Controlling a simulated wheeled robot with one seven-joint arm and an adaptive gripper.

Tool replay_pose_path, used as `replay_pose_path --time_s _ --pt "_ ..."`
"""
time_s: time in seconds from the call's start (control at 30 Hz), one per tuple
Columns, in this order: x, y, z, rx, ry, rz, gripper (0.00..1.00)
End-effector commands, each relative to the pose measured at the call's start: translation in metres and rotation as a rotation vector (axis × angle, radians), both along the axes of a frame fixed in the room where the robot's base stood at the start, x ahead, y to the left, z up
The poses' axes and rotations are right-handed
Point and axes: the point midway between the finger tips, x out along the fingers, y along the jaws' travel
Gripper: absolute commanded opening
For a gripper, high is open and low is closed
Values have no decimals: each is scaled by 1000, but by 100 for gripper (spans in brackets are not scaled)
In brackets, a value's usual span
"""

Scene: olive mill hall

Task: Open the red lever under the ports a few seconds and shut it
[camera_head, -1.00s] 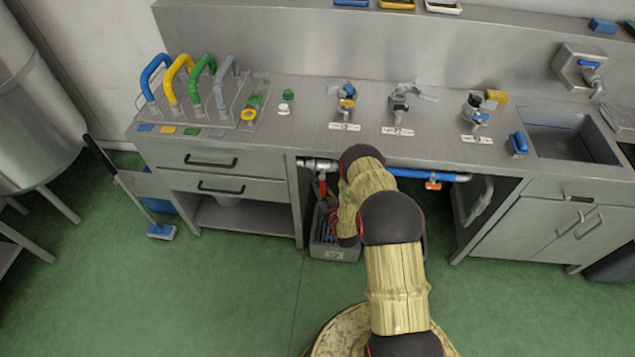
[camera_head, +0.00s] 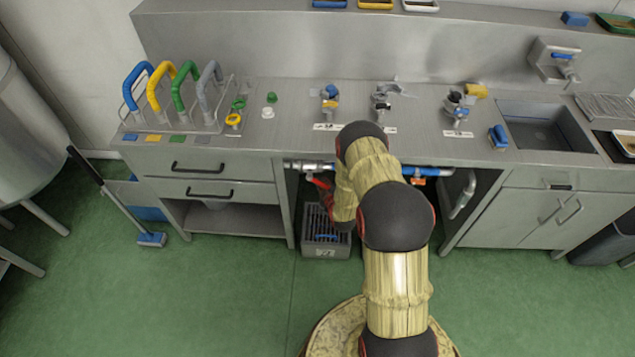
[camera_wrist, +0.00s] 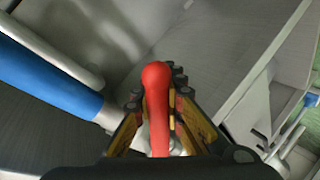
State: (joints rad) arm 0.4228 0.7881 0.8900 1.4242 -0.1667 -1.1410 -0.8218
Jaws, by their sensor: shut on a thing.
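The red lever (camera_head: 321,183) is under the counter, on the metal pipe (camera_head: 308,167) below the ports. It slants down and to the right from the pipe in the head view. In the wrist view the red lever (camera_wrist: 156,85) runs up the middle with its rounded end between the fingers. My gripper (camera_wrist: 158,100) is shut on it. In the head view my arm hides most of the gripper. Three valve ports stand on the counter: a blue-handled one (camera_head: 330,95), a grey one (camera_head: 381,97) and a dark one (camera_head: 456,102).
A grey slatted crate (camera_head: 326,240) stands on the floor below the lever. A blue pipe (camera_wrist: 50,80) runs close by under the counter. A drawer cabinet (camera_head: 225,190) is on the left and a sink (camera_head: 552,130) on the right.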

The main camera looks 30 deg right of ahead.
Motion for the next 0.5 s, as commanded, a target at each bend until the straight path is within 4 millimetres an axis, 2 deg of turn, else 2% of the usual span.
replay_pose_path --time_s 0.5 --pt "-11 -14 19 -275 186 5 0"
